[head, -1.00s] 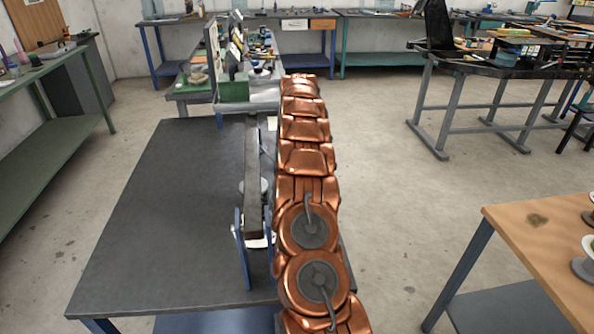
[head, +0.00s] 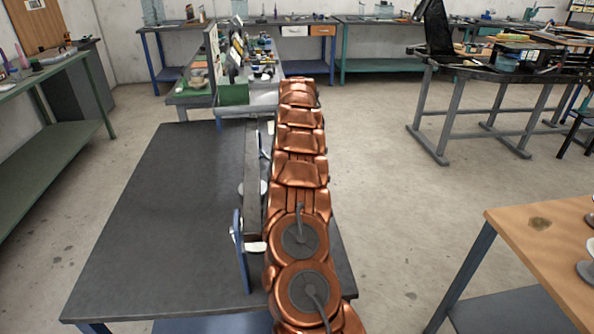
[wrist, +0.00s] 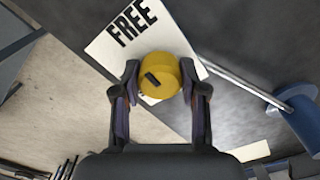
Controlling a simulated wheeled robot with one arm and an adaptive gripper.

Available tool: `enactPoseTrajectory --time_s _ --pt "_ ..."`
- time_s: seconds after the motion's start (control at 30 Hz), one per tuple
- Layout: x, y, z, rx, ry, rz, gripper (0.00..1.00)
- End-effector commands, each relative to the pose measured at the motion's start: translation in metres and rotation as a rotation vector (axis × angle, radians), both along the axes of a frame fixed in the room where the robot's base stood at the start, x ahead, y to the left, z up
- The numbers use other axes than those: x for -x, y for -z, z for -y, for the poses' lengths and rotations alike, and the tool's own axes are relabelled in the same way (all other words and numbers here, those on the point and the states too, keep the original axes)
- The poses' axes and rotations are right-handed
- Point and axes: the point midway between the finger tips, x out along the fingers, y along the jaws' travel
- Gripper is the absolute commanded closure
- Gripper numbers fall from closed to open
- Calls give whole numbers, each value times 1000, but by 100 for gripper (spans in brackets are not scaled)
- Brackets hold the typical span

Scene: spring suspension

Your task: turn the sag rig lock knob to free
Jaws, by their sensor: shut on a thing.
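In the wrist view, the yellow lock knob (wrist: 158,72) stands in front of a white label plate (wrist: 110,48) printed FREE. A short dark mark on the knob's face slants toward the upper left. My gripper (wrist: 160,84) has one finger on each side of the knob and is shut on it. The rest of the label below the knob is mostly hidden. In the head view, the rig's long dark beam (head: 254,180) and blue upright (head: 240,255) stand on the grey table (head: 160,220). My copper arm hides the knob and gripper there.
In the wrist view, a metal rod (wrist: 240,80) runs to a blue cylinder (wrist: 298,118) right of the knob. In the head view, a green bin (head: 233,94) and clutter stand beyond the table. A wooden-topped table (head: 530,250) is at right. The grey table's left half is clear.

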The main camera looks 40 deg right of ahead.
Motion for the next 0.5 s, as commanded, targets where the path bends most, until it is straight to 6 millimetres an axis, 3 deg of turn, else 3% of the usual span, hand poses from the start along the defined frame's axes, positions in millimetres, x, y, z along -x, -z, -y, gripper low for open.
enactPoseTrajectory --time_s 0.17,0.2,0.4,0.5 --pt "-1 -1 0 1 0 1 92" --pt "-1 -1 0 0 0 2 53" --pt "0 0 0 0 0 1 32" --pt "0 0 0 1 0 1 32"
